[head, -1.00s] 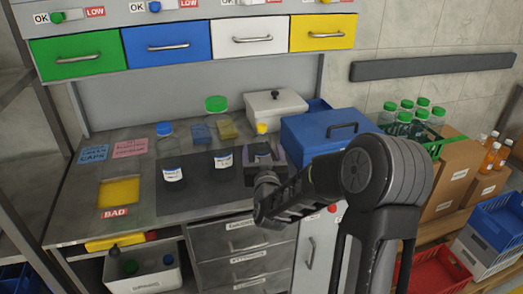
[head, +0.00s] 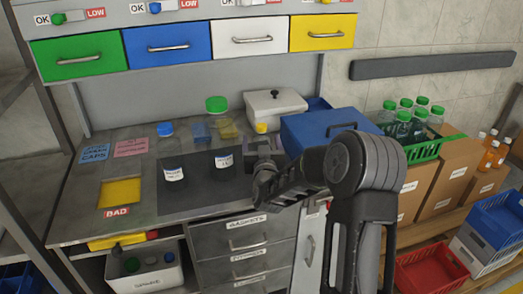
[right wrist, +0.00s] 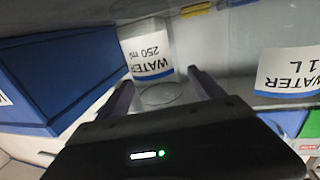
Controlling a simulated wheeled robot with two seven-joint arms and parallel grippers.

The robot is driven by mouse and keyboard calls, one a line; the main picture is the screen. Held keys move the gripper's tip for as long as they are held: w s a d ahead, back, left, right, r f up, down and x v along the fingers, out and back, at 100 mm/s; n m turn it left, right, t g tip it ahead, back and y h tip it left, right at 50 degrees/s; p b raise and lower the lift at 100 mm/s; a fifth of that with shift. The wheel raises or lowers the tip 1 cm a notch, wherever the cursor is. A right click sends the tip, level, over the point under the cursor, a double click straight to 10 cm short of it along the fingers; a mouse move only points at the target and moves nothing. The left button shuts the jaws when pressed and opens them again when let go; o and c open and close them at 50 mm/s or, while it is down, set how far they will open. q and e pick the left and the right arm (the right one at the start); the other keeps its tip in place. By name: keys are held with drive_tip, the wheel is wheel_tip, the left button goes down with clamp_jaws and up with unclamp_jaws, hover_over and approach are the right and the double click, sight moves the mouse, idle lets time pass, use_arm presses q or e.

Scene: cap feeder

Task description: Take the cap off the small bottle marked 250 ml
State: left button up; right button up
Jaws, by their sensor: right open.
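The small bottle marked WATER 250 ml (right wrist: 146,52) shows upside down in the right wrist view. Its clear upper part lies between the two fingers of my right gripper (right wrist: 165,88), which is open around it. Gaps show at the fingers, so it is not clamped. In the head view a yellow cap (head: 261,128) shows just above my right gripper (head: 262,160), which hides what is below it. In the wrist view the black gripper body covers the bottle's top end, so the cap is hidden there. My left gripper is not in view.
A 1 L bottle with a green cap (head: 217,104) and a blue-capped bottle (head: 166,129) stand left of the gripper. A blue box (head: 318,128) is close on the right, a white lidded box (head: 274,104) behind. The dark mat's front left is clear.

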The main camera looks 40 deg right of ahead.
sight(262, 125)
drive_tip(key=shift+c, duration=0.5)
drive_tip(key=c, duration=1.3)
drive_tip(key=shift+r, duration=0.1)
wheel_tip(262, 125, up, 10)
drive_tip(key=shift+f, duration=0.1)
drive_tip(key=o, duration=0.7)
clamp_jaws()
idle(0.4)
